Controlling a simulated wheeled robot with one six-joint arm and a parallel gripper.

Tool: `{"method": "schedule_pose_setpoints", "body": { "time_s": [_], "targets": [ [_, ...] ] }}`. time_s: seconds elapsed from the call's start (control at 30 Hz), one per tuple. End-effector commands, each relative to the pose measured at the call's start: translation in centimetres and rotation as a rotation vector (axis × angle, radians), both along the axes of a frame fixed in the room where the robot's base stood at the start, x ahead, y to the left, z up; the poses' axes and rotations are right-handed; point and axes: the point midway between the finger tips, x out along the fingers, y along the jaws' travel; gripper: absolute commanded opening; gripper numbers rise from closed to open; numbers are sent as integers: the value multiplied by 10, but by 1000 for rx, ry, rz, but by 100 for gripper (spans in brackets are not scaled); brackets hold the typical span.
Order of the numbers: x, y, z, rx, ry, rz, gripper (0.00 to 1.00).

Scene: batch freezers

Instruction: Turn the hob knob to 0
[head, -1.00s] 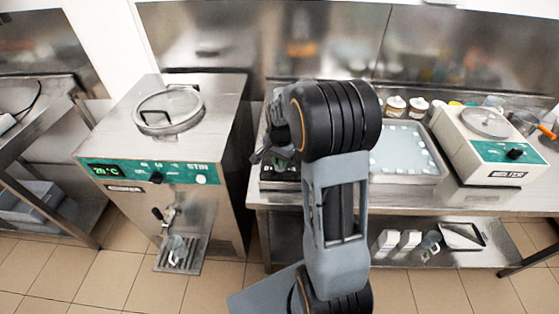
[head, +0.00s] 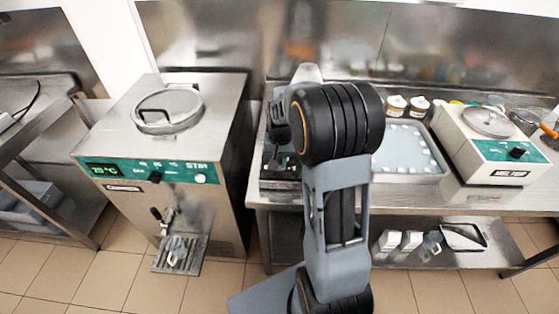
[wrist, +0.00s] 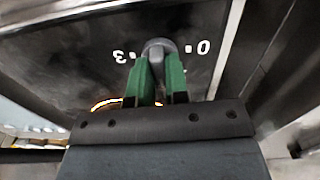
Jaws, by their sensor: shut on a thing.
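The hob knob (wrist: 158,46) is a grey round knob on a dark panel in the wrist view. A white 3 is on its left and a white 0 on its right, both upside down. My gripper (wrist: 159,62) has green fingers, shut on the knob from either side. The knob's pointer is hidden, so I cannot tell its setting. Part of an orange glowing ring (wrist: 120,103) shows behind the left finger. In the head view the dark hob (head: 280,170) sits at the left end of the steel counter, with my arm covering the knob and fingers.
A shallow steel tray (head: 405,179) sits right of the hob, with small jars (head: 397,106) behind it. A white machine (head: 492,150) stands farther right. A steel batch freezer (head: 150,135) with a green panel stands left of the counter. The tiled floor between them is narrow.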

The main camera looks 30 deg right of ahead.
Motion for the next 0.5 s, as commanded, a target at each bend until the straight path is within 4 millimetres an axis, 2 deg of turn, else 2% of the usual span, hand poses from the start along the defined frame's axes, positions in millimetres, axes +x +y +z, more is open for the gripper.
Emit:
{"method": "schedule_pose_setpoints", "body": {
  "time_s": [0.5],
  "targets": [
    [1,0,1,-1,-5,490,0]
  ]
}}
